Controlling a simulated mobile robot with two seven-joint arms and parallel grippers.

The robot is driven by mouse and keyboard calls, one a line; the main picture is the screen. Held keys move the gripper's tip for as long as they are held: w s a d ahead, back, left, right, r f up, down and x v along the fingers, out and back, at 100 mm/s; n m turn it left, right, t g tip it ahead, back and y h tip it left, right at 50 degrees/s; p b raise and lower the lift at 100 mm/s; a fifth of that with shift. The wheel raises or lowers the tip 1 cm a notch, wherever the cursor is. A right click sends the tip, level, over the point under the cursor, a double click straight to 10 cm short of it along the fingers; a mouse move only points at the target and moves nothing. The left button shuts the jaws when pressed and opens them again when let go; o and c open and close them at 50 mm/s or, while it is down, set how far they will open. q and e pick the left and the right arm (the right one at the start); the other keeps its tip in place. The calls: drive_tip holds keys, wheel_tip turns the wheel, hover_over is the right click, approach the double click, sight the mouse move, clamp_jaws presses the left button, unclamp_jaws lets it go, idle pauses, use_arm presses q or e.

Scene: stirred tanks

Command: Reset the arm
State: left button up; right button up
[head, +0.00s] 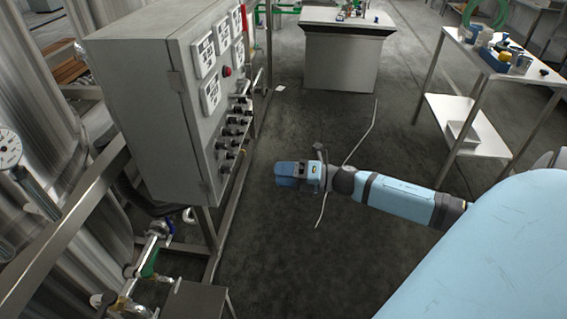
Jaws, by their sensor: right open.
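My right arm (400,198) reaches in from the right, light blue with dark joints, stretched out over the dark floor. Its gripper (285,174) points left, toward the grey control cabinet (150,95). It is open and I see nothing held in it. A gap of floor shows between the gripper and the cabinet. The fingertips are small and hard to make out. My left gripper is not in view.
The cabinet has a red button (227,71) and several dark knobs. Pipes and valves (150,262) stand at lower left, beside metal tanks (40,120). A workbench (340,55) is at the back, a white-topped table (480,50) at right.

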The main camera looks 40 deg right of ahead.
idle(0.5)
drive_tip(key=s+a+f+m+g+h, duration=0.1)
drive_tip(key=s+a+f+m+h, duration=0.2)
drive_tip(key=s+a+f+m, duration=0.45)
drive_tip(key=s+a+f+m+g+h, duration=0.1)
drive_tip(key=s+a+f+m+h, duration=0.15)
drive_tip(key=s+a+m, duration=0.6)
drive_tip(key=s+a+f+m+g+h, duration=0.1)
drive_tip(key=s+a+f+m+h, duration=0.3)
drive_tip(key=m, duration=0.8)
use_arm(q)
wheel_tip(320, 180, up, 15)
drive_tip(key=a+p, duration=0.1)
drive_tip(key=p, duration=1.7)
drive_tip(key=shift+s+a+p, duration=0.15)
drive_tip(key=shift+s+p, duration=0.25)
use_arm(e)
wheel_tip(320, 180, up, 14)
drive_tip(key=w, duration=0.1)
drive_tip(key=shift+w+d+f+n+t+y, duration=0.15)
drive_tip(key=shift+d+n+t+y, duration=0.2)
drive_tip(key=shift+d, duration=0.1)
